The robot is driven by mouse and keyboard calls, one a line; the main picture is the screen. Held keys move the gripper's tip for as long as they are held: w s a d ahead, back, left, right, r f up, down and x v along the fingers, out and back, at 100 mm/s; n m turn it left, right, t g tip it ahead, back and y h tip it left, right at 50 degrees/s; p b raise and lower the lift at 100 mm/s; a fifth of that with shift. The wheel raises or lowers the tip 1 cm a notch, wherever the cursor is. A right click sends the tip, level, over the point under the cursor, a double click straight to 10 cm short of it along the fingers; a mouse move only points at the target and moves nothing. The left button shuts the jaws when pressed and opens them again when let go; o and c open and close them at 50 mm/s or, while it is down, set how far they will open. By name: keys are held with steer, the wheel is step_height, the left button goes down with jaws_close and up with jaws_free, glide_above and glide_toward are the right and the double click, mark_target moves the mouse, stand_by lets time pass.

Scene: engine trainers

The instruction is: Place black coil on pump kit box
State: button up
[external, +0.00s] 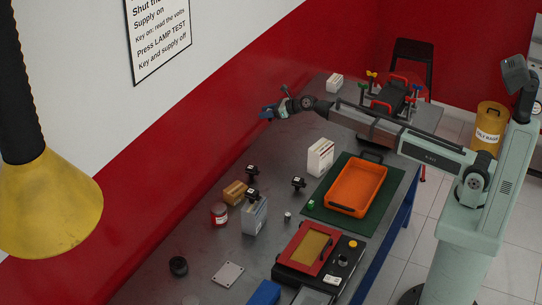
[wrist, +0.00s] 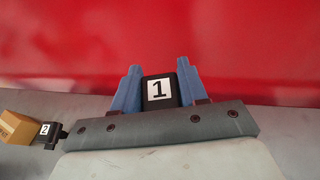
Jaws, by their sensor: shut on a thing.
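My gripper (wrist: 160,88) has blue fingers shut on a black block-shaped coil with a white label "1" (wrist: 158,90). In the external view my gripper (external: 267,113) is raised near the red wall, beyond the back edge area of the bench; the held coil is too small to make out there. Other black coils stand on the bench (external: 252,171) and (external: 298,183). One more (external: 253,194) appears at the top of a white and blue box (external: 255,217). A coil labelled "2" (wrist: 48,131) is beside a brown box (wrist: 18,127). I cannot read which box is the pump kit.
The brown box (external: 234,192) and a red tin (external: 219,214) stand near the wall. A white box (external: 320,157) and an orange tray (external: 355,187) on a green mat are to the right. The grey bench is clear below my gripper.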

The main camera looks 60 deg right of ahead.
steer(key=w+a+r+n+y, duration=0.1)
steer(key=a+r+n+y, duration=0.1)
steer(key=a, duration=1.4)
steer(key=r+n+g+y, duration=0.2)
steer(key=n+g+y, duration=0.6)
steer(key=n, duration=0.1)
glide_above(231, 190)
steer(key=shift+a+f, duration=0.1)
steer(key=shift+f, duration=4.7)
steer(key=shift+f, duration=0.1)
steer(key=o, duration=1.1)
steer(key=shift+o, duration=0.2)
